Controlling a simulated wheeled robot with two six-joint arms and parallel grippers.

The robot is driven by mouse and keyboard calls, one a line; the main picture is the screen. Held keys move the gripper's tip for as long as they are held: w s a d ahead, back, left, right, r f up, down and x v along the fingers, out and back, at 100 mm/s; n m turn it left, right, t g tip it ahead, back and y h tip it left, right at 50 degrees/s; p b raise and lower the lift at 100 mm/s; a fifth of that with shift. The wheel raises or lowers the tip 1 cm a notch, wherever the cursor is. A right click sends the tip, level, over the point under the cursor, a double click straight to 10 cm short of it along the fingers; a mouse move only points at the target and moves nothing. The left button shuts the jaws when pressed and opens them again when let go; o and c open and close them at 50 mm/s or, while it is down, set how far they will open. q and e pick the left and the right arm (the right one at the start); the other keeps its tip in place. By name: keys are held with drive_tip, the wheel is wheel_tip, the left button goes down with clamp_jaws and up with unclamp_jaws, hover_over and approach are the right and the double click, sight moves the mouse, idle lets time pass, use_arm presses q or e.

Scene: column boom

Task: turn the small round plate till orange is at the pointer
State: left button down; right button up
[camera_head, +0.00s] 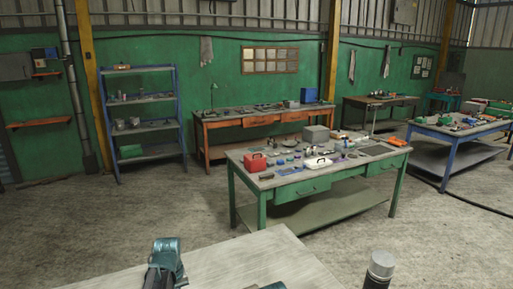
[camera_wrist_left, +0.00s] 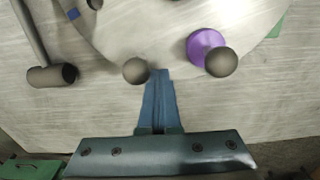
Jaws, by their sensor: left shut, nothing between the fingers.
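The round grey plate (camera_wrist_left: 155,28) fills the upper part of the left wrist view, cut off by the top edge. A purple disc (camera_wrist_left: 201,41) lies on it beside a dark round knob (camera_wrist_left: 222,62). Another dark knob (camera_wrist_left: 135,70) is near the plate's lower rim. A small blue mark (camera_wrist_left: 73,14) is near the rim at the upper left. No orange mark shows, and I cannot make out the pointer. My left gripper (camera_wrist_left: 159,73) is shut and empty, its tips close to the right of the lower knob; contact is unclear. My right gripper cannot be made out.
A dark bar with a cylindrical end (camera_wrist_left: 52,76) is left of the plate. The near pale tabletop (camera_head: 235,262) is largely bare where visible. A green workbench (camera_head: 310,170) with small items stands beyond it, across open floor.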

use_arm(q)
drive_tip(key=shift+d, duration=0.1)
idle(0.3)
drive_tip(key=shift+w+d, duration=0.1)
drive_tip(key=shift+d, duration=0.9)
drive_tip(key=shift+d, duration=0.7)
drive_tip(key=shift+a, duration=0.55)
wheel_tip(320, 180, up, 9)
drive_tip(key=p, duration=0.9)
drive_tip(key=shift+r, duration=0.1)
